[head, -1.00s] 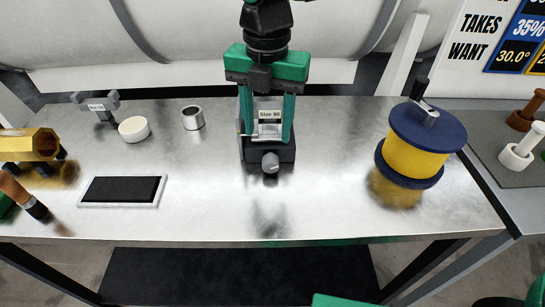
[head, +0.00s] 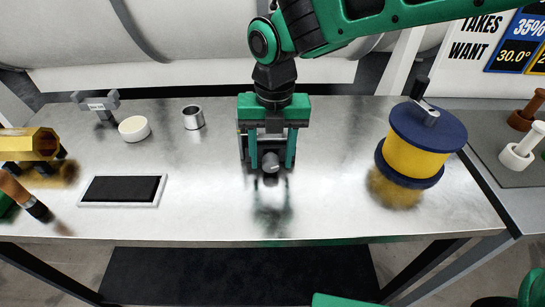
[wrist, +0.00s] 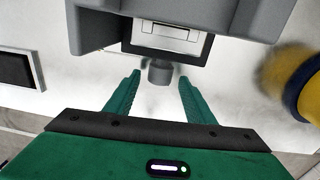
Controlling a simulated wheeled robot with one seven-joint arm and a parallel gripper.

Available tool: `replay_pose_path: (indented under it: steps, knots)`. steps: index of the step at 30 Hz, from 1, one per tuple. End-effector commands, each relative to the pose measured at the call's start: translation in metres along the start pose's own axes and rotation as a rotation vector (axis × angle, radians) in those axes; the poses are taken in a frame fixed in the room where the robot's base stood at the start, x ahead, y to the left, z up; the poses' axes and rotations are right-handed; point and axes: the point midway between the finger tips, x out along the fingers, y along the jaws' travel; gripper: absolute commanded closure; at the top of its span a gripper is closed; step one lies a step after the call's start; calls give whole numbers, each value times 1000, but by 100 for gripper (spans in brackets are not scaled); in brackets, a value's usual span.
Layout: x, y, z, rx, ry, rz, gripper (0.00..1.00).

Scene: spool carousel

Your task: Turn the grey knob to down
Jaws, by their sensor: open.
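The grey knob (head: 271,161) sticks out of the front of a dark grey device at the middle of the table. In the wrist view the knob (wrist: 160,72) shows just ahead of the fingertips and between their lines. My gripper (head: 269,165) is open, its two green fingers pointing down on either side of the device's front. In the wrist view the fingers (wrist: 158,80) are apart with nothing held. Most of the device (wrist: 175,22) is hidden behind my gripper in the head view. I cannot tell which way the knob points.
A yellow and blue spool (head: 417,150) stands to the right. To the left are a black pad in a white frame (head: 122,205), a cream round piece (head: 134,129) and a metal cup (head: 193,117). The table in front of the device is clear.

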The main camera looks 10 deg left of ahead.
Motion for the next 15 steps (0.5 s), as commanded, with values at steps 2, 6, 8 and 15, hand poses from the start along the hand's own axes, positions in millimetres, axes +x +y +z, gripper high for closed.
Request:
replay_pose_path:
  steps: [2, 6, 8, 15]
  knots:
    - [7, 0, 0, 0, 1, -1, 51]
    - [13, 0, 0, 0, 0, -1, 51]
    - [13, 0, 0, 0, 0, -1, 51]
    - [13, 0, 0, 1, 0, 0, 60]
